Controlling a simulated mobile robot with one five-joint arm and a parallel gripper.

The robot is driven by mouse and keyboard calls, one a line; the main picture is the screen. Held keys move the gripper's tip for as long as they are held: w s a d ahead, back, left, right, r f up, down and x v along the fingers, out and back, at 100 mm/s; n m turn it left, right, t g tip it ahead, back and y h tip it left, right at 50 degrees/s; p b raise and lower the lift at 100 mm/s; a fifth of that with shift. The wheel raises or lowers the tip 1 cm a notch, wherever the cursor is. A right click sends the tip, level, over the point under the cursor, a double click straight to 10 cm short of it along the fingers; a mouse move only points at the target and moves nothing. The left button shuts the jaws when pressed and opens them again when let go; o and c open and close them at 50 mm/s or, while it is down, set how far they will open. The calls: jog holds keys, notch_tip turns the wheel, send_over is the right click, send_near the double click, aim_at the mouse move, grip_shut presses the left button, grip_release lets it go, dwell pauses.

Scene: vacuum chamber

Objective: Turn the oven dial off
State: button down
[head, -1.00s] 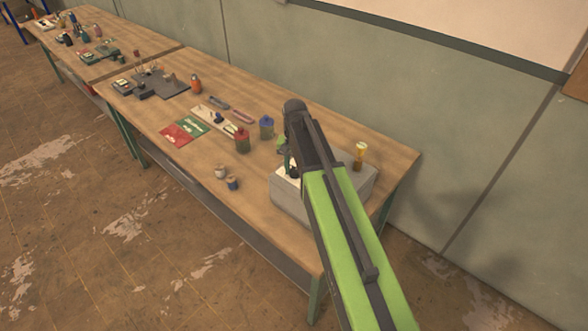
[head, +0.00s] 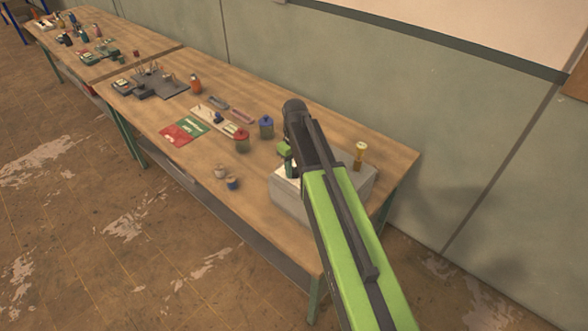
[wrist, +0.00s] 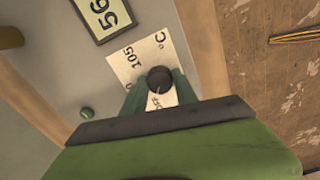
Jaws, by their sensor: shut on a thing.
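The oven is a grey box (head: 290,204) at the right end of the workbench, partly hidden behind my arm in the head view. In the wrist view its grey panel (wrist: 50,62) carries a white label (wrist: 125,62) marked "105", "°C" and what looks like "OFF". The dark round dial (wrist: 159,78) sits on this label, with a pale mark on its near side. My gripper (wrist: 159,92) has one green finger on each side of the dial and is shut on it. The dial is hidden in the head view.
A display (wrist: 105,16) reading "56" and a small green button (wrist: 86,112) are on the panel. Jars with blue (head: 266,127) and red (head: 242,141) lids stand left of the oven.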

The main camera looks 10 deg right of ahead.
aim_at(294, 170)
jog(key=shift+s+n, duration=0.1)
jog(key=shift+n, duration=1)
jog(key=c, duration=0.9)
grip_release()
jog(key=shift+a, duration=0.1)
jog(key=shift+c, duration=0.2)
notch_tip(294, 170, up, 18)
jog(key=p, duration=1.7)
jog(key=shift+f, duration=0.25)
jog(key=shift+f, duration=0.1)
